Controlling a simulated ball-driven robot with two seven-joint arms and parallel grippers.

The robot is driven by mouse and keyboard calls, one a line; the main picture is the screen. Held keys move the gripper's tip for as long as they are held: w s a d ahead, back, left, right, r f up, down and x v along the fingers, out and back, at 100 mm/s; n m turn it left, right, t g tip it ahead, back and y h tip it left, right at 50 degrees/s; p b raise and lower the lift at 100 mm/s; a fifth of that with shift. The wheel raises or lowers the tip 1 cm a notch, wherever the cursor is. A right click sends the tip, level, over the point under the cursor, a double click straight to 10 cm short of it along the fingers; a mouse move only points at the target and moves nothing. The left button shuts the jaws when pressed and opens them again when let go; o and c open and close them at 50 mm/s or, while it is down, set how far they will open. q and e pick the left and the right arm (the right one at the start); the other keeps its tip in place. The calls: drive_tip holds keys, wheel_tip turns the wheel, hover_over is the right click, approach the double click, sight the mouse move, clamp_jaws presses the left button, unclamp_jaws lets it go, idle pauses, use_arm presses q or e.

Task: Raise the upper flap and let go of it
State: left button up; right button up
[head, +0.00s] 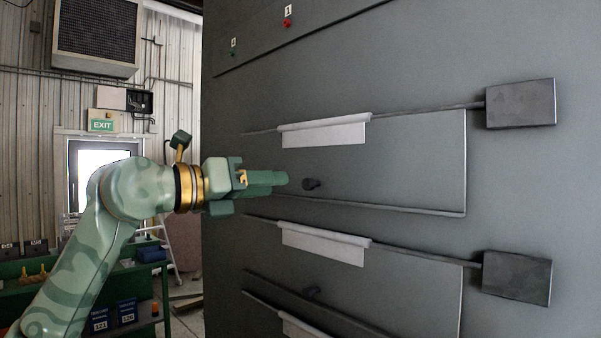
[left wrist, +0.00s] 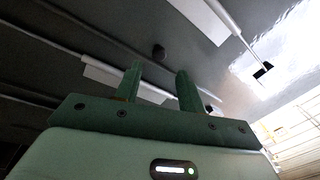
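The upper flap (head: 410,165) is a grey panel lying flat against the front of the large grey enclosure. It has a white strip (head: 324,132) along its top edge and a dark round knob (head: 311,184) low on its face. My left gripper (head: 281,179) is just left of the knob in the head view, apart from it. In the left wrist view its two green fingers (left wrist: 159,76) are spread with nothing between them. A dark knob (left wrist: 159,52) shows beyond the gap between the fingertips. My right gripper is not in view.
A lower flap (head: 410,285) with its own white strip (head: 322,243) sits below. Square dark plates (head: 520,103) stick out on rods at the right. Shelves with blue bins (head: 126,311) stand at the lower left.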

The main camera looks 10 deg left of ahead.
sight(304, 183)
use_arm(q)
drive_tip(key=p+x, duration=0.2)
drive_tip(key=x, duration=0.5)
drive_tip(key=shift+w+d, duration=0.2)
drive_tip(key=shift+w, duration=0.1)
drive_tip(key=shift+c, duration=0.3)
clamp_jaws()
